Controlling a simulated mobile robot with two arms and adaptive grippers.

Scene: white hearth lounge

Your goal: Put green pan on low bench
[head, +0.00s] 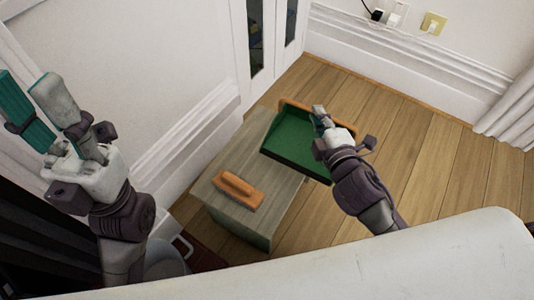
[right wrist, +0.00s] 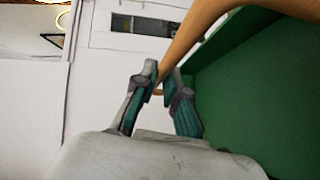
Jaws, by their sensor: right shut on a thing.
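The green pan (head: 289,139), a green tray-like pan with wooden edges, is over the far right part of the low bench (head: 247,153). It extends past the bench's right side, and I cannot tell whether it touches the top. My right gripper (head: 320,113) is shut on the pan's edge. In the right wrist view the gripper (right wrist: 163,78) is at the wooden edge, with the pan's green inside (right wrist: 250,85) on the right. My left gripper (head: 28,88) is open and empty at the upper left, away from the bench.
A wooden-handled block (head: 238,189) lies on the near part of the bench. A white wall with moulding (head: 185,120) runs along the bench's left side. Wood floor (head: 430,150) is clear to the right. A white surface (head: 330,270) fills the bottom.

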